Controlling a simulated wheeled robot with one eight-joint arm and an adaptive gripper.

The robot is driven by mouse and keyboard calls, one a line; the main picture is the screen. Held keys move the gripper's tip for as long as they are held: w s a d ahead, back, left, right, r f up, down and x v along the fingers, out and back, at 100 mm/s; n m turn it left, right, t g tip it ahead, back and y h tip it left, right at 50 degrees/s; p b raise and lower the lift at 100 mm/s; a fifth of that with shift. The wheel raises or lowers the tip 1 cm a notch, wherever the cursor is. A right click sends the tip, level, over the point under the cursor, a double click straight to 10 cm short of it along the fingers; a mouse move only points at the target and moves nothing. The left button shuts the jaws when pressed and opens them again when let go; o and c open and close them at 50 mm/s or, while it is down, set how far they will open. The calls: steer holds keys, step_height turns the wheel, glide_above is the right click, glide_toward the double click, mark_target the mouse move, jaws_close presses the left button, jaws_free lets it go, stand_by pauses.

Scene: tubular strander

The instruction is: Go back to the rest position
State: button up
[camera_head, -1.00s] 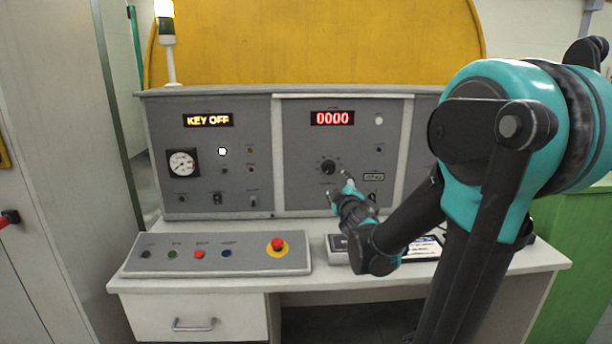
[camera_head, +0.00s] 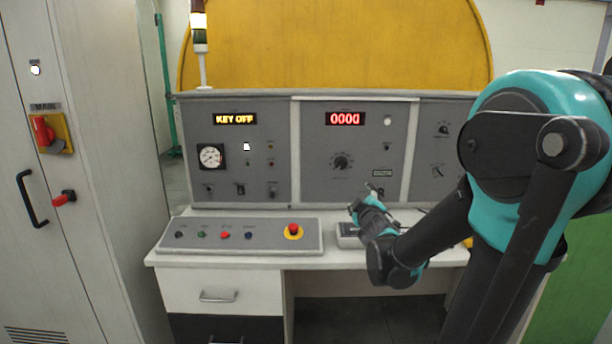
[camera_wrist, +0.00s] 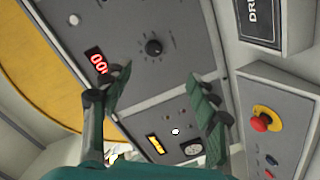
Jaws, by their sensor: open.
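The console shows a yellow "KEY OFF" display (camera_head: 235,119) and a red "0000" display (camera_head: 345,119). A black knob (camera_head: 341,161) sits below the red display. My arm reaches in from the right and hides part of the desk and the right-hand panels.
A sloped button box (camera_head: 240,249) with a red emergency button (camera_head: 293,231) lies on the desk (camera_head: 190,259). A grey cabinet at left carries a red main switch (camera_head: 45,131) and a black handle (camera_head: 31,198).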

steer(key=s+d+f+m+g+h, duration=0.2)
steer(key=s+d+f+m+g, duration=0.45)
steer(key=s+f, duration=0.5)
steer(key=s+a+f+m+g+y, duration=0.1)
steer(key=s+a+f+m+g, duration=0.1)
steer(key=s+f, duration=0.3)
steer(key=s+a+f+m+g+y, duration=0.1)
steer(key=s+f+g, duration=0.3)
steer(key=s, duration=0.7)
step_height(320, 180, down, 2)
steer(key=shift+a+f+m+y, duration=0.15)
steer(key=shift+a+m+y, duration=0.25)
steer(key=shift+a, duration=0.45)
steer(key=shift+c, duration=0.6)
